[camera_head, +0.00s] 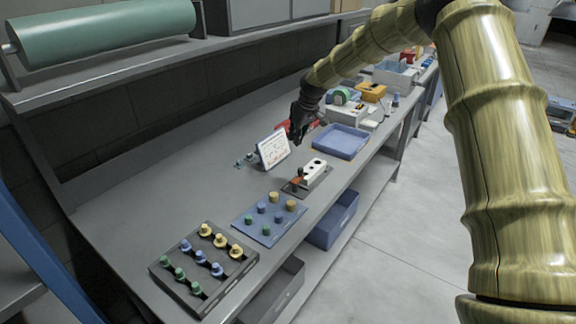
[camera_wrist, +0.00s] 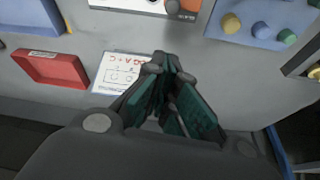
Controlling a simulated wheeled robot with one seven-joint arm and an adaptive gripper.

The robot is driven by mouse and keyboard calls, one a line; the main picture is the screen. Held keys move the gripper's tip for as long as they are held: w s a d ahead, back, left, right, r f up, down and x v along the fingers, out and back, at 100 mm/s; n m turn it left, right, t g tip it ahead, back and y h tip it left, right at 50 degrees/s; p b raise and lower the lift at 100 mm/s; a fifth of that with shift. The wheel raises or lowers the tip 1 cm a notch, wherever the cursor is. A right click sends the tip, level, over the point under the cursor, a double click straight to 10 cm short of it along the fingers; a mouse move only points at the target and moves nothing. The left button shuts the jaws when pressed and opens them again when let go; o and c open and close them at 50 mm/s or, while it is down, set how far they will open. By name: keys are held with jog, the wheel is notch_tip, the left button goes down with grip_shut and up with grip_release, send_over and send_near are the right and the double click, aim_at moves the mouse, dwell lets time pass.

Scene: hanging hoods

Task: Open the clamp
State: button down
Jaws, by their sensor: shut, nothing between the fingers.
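The clamp appears to be the small device on a dark base in the middle of the bench, with a white block (camera_head: 314,170) and an orange-red handle (camera_head: 297,181). In the wrist view its white block (camera_wrist: 133,4) and orange part (camera_wrist: 189,5) are cut off by the top edge. My gripper (camera_head: 295,138) is shut and empty, above the bench behind the clamp and close to the white card. It also shows in the wrist view (camera_wrist: 168,66), its fingers together and apart from the clamp. Whether the clamp is open or closed is not clear.
A white instruction card (camera_head: 273,148) leans behind the clamp. A blue peg board (camera_head: 268,222) and a dark rack (camera_head: 203,268) with pegs stand in front. A blue tray (camera_head: 341,142) is to the right, a red tray (camera_wrist: 50,69) nearby. The bench's left side is clear.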

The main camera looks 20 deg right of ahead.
jog(key=w+f, duration=0.2)
jog(key=p, duration=0.5)
send_over(298, 175)
jog(key=w, duration=0.2)
jog(key=shift+w+a+f, duration=0.1)
jog(key=shift+a+f, duration=0.05)
jog(key=shift+f, duration=1.35)
jog(key=shift+s+a+f, duration=0.1)
jog(key=shift+a+f, duration=0.05)
jog(key=shift+f, duration=1.35)
jog(key=shift+w+a+f, duration=0.1)
jog(key=shift+a+f, duration=0.05)
jog(key=shift+f, duration=1.35)
